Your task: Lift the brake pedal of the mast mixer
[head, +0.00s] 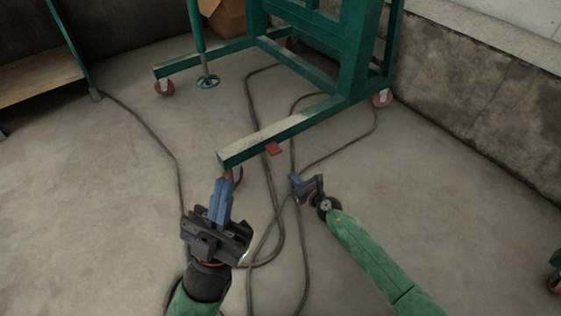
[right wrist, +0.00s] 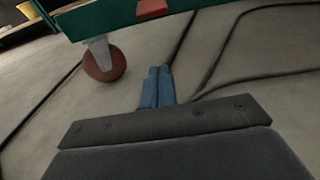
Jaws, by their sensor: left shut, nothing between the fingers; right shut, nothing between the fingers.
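The mast mixer is a green wheeled frame (head: 285,137) at the top middle of the head view. A small red pedal (head: 273,149) sticks out from the side of its near beam; it also shows at the top of the right wrist view (right wrist: 152,9). My left gripper (head: 226,183), with blue fingers, is shut and empty by the near end of the beam, in front of a caster. My right gripper (head: 293,179) is shut and empty, a little below and right of the pedal, apart from it. Its blue fingers show in the right wrist view (right wrist: 158,72).
A red caster wheel (right wrist: 104,63) stands under the beam end. Dark cables (head: 160,140) run over the concrete floor around both grippers. A cardboard box (head: 226,18) stands behind the frame, and a low wall (head: 470,105) is at the right.

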